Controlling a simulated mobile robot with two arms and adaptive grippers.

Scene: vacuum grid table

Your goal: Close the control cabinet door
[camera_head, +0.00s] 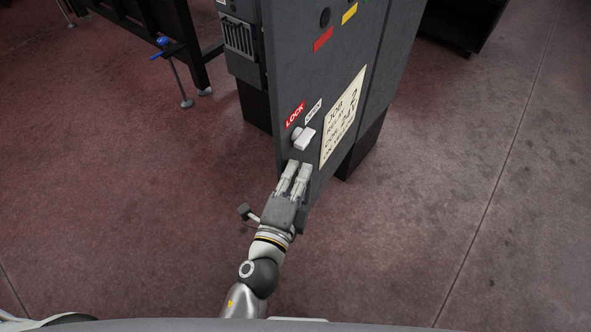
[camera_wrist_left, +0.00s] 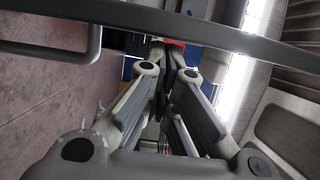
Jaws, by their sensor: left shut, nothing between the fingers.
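The control cabinet (camera_head: 380,100) is a tall dark grey box in the upper middle of the head view. Its door (camera_head: 295,65) carries a red LOCK label, a white OPEN label, and a light handle (camera_head: 303,138). The door seems to stand open, as grey parts show beyond its left edge. My left gripper (camera_head: 298,168) is shut and empty, its fingertips just below the handle and close to the door's lower face. Whether they touch is unclear. In the left wrist view the fingers (camera_wrist_left: 165,62) point away, close together. My right gripper is not in view.
A cream notice (camera_head: 343,115) and coloured labels are on the door. A black frame (camera_head: 165,40) with a blue-knobbed foot stands at the upper left. A black box (camera_head: 460,25) stands at the upper right. The reddish floor (camera_head: 450,230) right of the cabinet is clear.

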